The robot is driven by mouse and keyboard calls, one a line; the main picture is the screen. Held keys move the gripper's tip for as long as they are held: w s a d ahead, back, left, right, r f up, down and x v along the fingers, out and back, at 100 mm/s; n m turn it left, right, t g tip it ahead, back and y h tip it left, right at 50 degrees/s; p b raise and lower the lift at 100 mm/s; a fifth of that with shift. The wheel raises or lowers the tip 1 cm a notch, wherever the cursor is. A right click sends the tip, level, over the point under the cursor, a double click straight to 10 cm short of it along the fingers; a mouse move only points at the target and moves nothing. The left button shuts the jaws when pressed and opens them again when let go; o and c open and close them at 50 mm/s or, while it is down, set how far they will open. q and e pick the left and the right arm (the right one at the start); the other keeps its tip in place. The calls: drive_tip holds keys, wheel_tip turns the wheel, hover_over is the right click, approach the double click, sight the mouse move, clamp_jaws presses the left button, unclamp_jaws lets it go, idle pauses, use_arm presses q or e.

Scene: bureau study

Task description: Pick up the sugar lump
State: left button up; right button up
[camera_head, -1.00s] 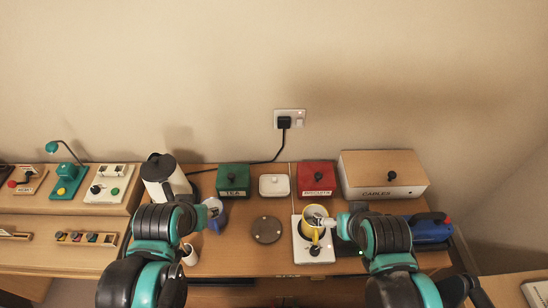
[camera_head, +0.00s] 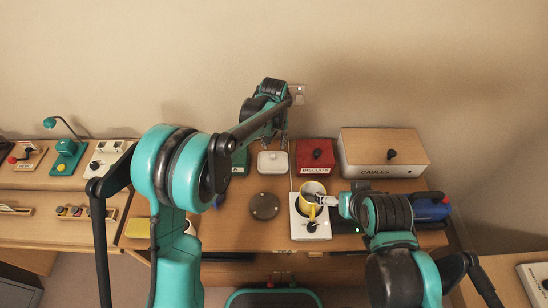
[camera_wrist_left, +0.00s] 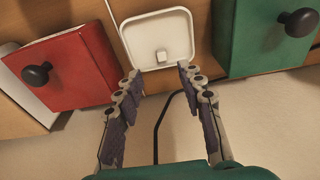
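The sugar lump (camera_wrist_left: 161,55) is a small pale cube lying in a square white dish (camera_wrist_left: 172,22) in the left wrist view. In the head view the white dish (camera_head: 272,168) stands between the red and green boxes. My left gripper (camera_wrist_left: 156,72) is open and empty, pointing at the dish with one finger towards each side of its near edge. In the head view it (camera_head: 284,134) hangs over the back of the desk, above the dish. My right gripper (camera_head: 325,199) is at the yellow mug (camera_head: 306,199); I cannot tell whether it grips it.
A red box (camera_head: 317,158) and a green box (camera_wrist_left: 262,40) flank the dish closely. The mug is at a white plate-like device (camera_head: 311,232). A round dark disc (camera_head: 264,206) lies in front of the dish. A cables box (camera_head: 384,152) stands right. My left arm hides the kettle.

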sight(273, 156)
use_arm(q)
drive_tip(key=f, duration=0.3)
drive_tip(key=shift+w+d+b, duration=0.15)
drive_tip(key=shift+w+b, duration=0.05)
drive_tip(key=shift+b, duration=0.2)
drive_tip(key=f, duration=0.1)
drive_tip(key=f+b, duration=0.1)
drive_tip(key=f, duration=0.1)
drive_tip(key=w+f+b, duration=0.1)
drive_tip(key=f, duration=0.1)
drive_tip(key=shift+a+f, duration=0.25)
drive_tip(key=shift+a, duration=0.05)
drive_tip(key=shift+r, duration=0.1)
drive_tip(key=c, duration=0.8)
